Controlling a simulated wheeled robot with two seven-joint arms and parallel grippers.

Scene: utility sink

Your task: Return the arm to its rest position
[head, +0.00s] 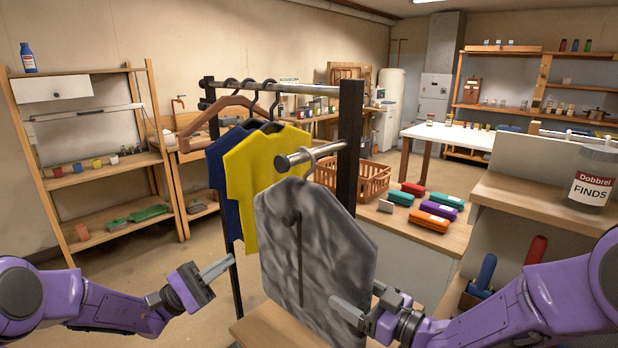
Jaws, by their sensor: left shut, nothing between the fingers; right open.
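My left gripper (217,268) is shut and empty, held in the air at the lower left, left of the grey garment. My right gripper (352,305) is open at the lower middle, in front of the grey garment's lower right edge. I cannot tell whether it touches the garment. The grey mottled garment (318,240) hangs from a short metal peg (312,154) on the rack. Behind it a yellow shirt (262,165) and a blue shirt (222,175) hang from the rack's rail.
The rack's dark post (349,145) stands close in front of me. An orange basket (362,180) and several coloured packs (433,221) are on the counter behind. A labelled jar (593,178) stands at the right. Wooden shelves (100,180) stand at the left, with open floor before them.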

